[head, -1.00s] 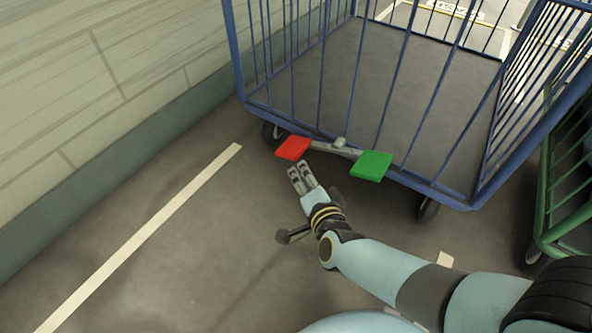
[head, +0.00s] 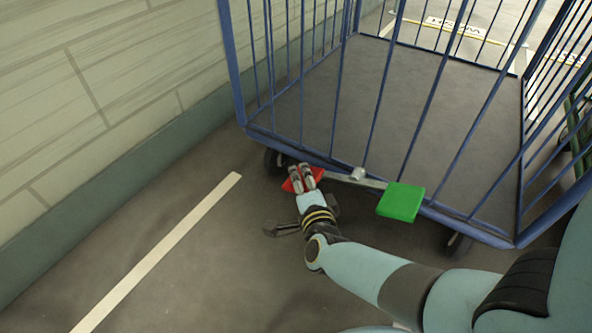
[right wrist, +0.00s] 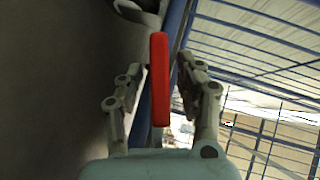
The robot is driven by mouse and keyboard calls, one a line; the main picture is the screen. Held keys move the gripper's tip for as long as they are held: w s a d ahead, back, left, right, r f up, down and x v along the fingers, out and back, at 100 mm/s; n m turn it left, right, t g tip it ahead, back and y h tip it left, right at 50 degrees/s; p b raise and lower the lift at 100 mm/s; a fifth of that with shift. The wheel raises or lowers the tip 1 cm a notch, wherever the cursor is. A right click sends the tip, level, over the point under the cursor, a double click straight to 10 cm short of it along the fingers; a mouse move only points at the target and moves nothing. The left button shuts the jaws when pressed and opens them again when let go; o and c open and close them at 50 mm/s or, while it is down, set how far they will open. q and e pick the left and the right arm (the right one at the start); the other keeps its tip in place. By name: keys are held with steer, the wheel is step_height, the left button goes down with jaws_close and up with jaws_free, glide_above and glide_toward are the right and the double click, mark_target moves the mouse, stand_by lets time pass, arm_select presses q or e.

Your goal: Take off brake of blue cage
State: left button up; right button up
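The blue cage (head: 378,207) stands ahead, with a bar low on its near side. A red pedal (head: 290,186) is at the bar's left end and a green pedal (head: 401,202) at its right. My right gripper (head: 301,172) is over the red pedal in the head view, partly hiding it. In the right wrist view the red pedal (right wrist: 160,85) is edge-on between the two fingers (right wrist: 160,68), which are apart with a gap visible on the left side. The right finger is close to the pedal; contact is unclear. My left gripper is out of view.
A pale wall (head: 90,90) with a grey-green base runs along the left. A white floor line (head: 160,250) lies on clear floor left of my arm. Part of a green cage (head: 578,128) shows at the right edge.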

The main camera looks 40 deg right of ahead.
steer(key=shift+w, duration=0.15)
steer(key=shift+c, duration=0.4)
jaws_close()
